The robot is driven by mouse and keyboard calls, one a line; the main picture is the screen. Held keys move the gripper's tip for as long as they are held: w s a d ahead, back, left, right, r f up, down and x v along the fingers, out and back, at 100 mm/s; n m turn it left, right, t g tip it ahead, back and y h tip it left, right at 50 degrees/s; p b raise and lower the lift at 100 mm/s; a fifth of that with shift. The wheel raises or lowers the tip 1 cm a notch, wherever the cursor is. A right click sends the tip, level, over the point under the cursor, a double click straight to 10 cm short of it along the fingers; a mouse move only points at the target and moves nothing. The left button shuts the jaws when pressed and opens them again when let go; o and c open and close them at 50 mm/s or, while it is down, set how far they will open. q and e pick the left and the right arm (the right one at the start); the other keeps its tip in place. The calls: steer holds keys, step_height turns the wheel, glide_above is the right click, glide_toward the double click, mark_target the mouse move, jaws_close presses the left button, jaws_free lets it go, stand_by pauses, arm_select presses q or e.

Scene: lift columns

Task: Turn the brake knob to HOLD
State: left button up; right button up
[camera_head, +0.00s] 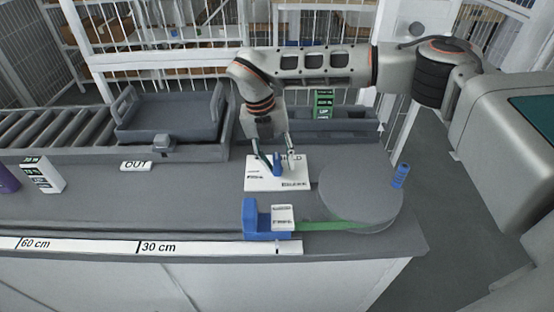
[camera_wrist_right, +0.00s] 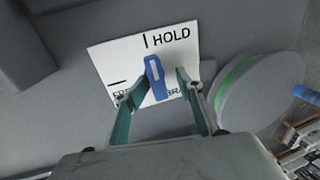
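The blue brake knob (camera_wrist_right: 155,78) stands on a white plate (camera_wrist_right: 105,56), also visible in the head view (camera_head: 255,183). The word HOLD and a black tick are at the plate's top in the wrist view; another tick is at its left, above partly covered lettering. The knob's white line points up and slightly left, roughly toward the HOLD tick. My left gripper is not in view.
A round grey disc (camera_head: 350,198) with a green band and blue peg (camera_head: 400,176) stands right of the plate. A blue block (camera_head: 258,222) sits at the front edge near a ruler strip (camera_head: 90,246). A grey tray (camera_head: 170,112) and rollers are behind.

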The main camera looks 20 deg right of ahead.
mark_target(277, 163)
steer(key=shift+p+v, duration=0.35)
steer(key=shift+v, duration=0.5)
steer(key=r+p, duration=0.2)
steer(key=r, duration=0.1)
steer(key=shift+s, duration=0.35)
steer(key=shift+s+r+p, duration=0.15)
steer(key=shift+r+p, duration=0.4)
steer(key=shift+r, duration=0.15)
steer(key=shift+s+r+p, duration=0.15)
steer(key=shift+r+p, duration=0.35)
steer(key=shift+r, duration=0.55)
steer(key=shift+s+a+r+p, duration=0.1)
steer(key=shift+s+r+p, duration=0.1)
steer(key=shift+p, duration=0.1)
